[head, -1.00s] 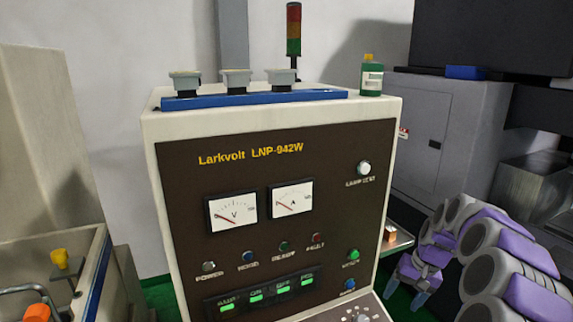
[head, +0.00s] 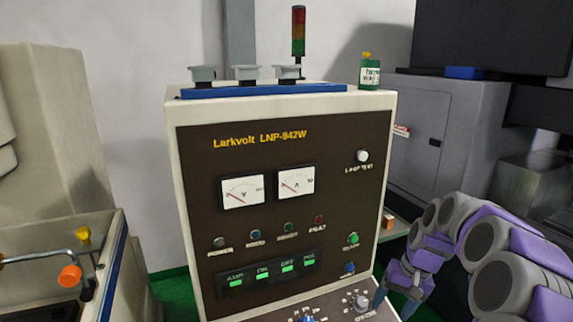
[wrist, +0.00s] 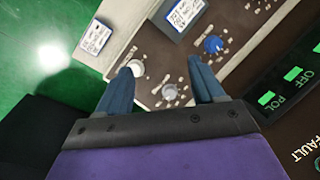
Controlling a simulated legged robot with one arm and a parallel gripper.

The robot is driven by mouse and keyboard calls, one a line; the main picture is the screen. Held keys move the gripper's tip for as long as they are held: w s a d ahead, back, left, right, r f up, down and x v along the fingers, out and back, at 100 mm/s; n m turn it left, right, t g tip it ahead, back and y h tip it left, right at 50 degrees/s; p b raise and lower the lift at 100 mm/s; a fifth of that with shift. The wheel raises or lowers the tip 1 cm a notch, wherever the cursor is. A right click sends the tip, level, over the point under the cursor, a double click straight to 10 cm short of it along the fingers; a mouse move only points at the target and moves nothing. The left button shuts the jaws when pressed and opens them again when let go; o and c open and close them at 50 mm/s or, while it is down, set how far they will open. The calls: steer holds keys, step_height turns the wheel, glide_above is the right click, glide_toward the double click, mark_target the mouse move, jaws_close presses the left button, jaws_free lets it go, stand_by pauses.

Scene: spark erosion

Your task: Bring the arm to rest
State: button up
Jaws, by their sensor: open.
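My arm, purple and grey, comes in from the right of the head view. My gripper (head: 395,300) is low at the right, beside the front of the Larkvolt cabinet (head: 290,185). In the wrist view, its two blue fingers (wrist: 163,80) are spread apart with nothing held between them. Beyond them is the sloping control panel (wrist: 240,15) with a white knob (wrist: 138,68), a grey knob (wrist: 170,92) and a blue knob (wrist: 213,44). I cannot tell whether the fingers touch the panel.
A green bottle (head: 370,72) and a blue rail (head: 262,91) with several grey holders stand on the cabinet. A pipe with an orange knob (head: 70,276) is at the left. A grey machine (head: 440,130) stands behind my arm. Green floor (head: 172,297) shows left of the cabinet.

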steer(key=s+a+f+n+g+h+b, duration=0.1)
steer(key=s+a+f+n+b, duration=0.15)
steer(key=s+a+b, duration=0.75)
steer(key=s+f+h, duration=0.1)
steer(key=s+f, duration=0.3)
steer(key=s, duration=0.8)
steer(key=s+a+f+g+h+b, duration=0.1)
steer(key=s+f, duration=0.3)
steer(key=s, duration=0.9)
steer(key=shift+s+a+f, duration=0.25)
steer(key=shift+n, duration=0.25)
